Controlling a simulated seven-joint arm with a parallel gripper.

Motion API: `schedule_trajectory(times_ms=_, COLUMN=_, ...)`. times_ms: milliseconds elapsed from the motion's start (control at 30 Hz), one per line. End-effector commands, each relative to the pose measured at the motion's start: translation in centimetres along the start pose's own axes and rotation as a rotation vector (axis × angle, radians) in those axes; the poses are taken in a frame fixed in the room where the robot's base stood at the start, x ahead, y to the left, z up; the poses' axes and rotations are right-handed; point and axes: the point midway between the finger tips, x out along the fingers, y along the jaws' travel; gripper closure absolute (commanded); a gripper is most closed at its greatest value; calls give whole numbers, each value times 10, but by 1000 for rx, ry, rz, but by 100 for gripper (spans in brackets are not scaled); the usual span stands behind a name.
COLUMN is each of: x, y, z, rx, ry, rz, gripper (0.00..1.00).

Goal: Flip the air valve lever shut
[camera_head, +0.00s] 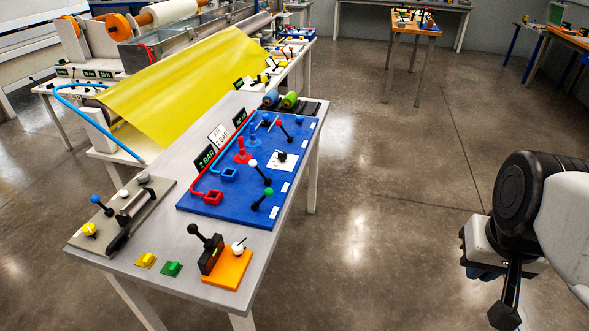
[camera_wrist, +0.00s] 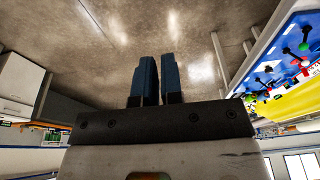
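A blue valve board (camera_head: 233,196) lies on the grey bench, with several small levers on it. One lever has a red knob (camera_head: 278,122), one a white knob (camera_head: 253,163) and one a green knob (camera_head: 268,192). I cannot tell which lever is the air valve's. My gripper (camera_head: 482,272) hangs over the floor, well right of the bench and touching nothing. Its two blue fingers (camera_wrist: 160,80) are empty, with a thin gap between them; the board is at the upper right of the wrist view.
An orange block with a black lever (camera_head: 225,262), green and yellow pieces (camera_head: 171,268) and a grey plate (camera_head: 155,190) with knobs stand near the bench's front. Yellow sheeting (camera_head: 185,85) and a blue hose (camera_head: 95,108) lie behind. The floor between bench and arm is clear.

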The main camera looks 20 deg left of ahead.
Motion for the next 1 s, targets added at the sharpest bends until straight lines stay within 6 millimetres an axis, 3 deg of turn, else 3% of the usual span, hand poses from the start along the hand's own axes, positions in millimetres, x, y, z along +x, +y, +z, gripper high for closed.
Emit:
schedule_trajectory(times_ms=367, x=10, y=-18, z=-23, rx=59, ry=-82, rz=-72, gripper=100)
schedule_trajectory(times_ms=1000, x=44, y=-74, z=-87, rx=235, ry=-323, rz=-266, gripper=100)
